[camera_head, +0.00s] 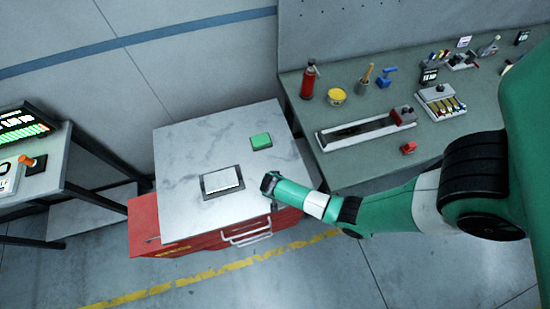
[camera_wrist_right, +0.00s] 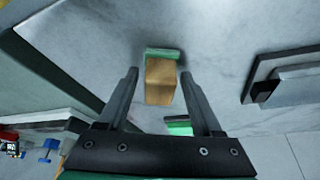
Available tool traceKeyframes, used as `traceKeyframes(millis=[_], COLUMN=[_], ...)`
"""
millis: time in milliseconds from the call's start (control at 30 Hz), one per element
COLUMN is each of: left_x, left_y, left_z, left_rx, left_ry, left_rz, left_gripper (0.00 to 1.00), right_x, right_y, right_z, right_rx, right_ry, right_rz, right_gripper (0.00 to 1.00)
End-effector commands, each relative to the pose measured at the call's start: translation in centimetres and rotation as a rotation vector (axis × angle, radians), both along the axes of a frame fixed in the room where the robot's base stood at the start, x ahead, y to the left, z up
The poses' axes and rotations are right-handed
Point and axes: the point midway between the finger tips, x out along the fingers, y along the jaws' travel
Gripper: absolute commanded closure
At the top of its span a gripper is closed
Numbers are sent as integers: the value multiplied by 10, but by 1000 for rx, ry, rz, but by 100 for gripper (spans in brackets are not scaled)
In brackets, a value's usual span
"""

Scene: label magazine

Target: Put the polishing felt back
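A wooden block with a green layer at its far end (camera_wrist_right: 161,82), which looks like the polishing felt, is between and just past my right fingers in the right wrist view. My right gripper (camera_wrist_right: 160,73) looks open, with a gap showing on the block's left side and a very narrow one on its right. In the head view my right gripper (camera_head: 268,184) is low over the cabinet top's right front part and hides the block. A green pad (camera_head: 261,141) lies farther back and also shows in the wrist view (camera_wrist_right: 178,126). My left gripper is out of view.
The pale cabinet top (camera_head: 185,155) carries a white plate (camera_head: 222,180) in a dark frame, left of my gripper. The workbench (camera_head: 350,170) at right holds a long tray, a red bottle (camera_head: 309,81), a yellow tin (camera_head: 336,95) and tools. The back left of the cabinet top is clear.

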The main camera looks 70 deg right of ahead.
Motion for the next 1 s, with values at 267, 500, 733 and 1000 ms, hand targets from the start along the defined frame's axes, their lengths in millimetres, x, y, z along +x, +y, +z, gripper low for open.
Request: traceKeyframes(millis=[267, 500, 733, 1000], left_x=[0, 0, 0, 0], left_y=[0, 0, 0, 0], left_z=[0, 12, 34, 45], left_rx=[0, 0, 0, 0], left_ry=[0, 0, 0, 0], left_rz=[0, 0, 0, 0], left_gripper=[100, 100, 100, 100], right_x=[0, 0, -4, -8], right_y=[0, 6, 27, 44], right_z=[0, 22, 74, 112], right_rx=[0, 0, 0, -1], right_ry=[0, -3, -3, -2], right_rz=[0, 2, 3, 1], right_gripper=[21, 21, 21, 21])
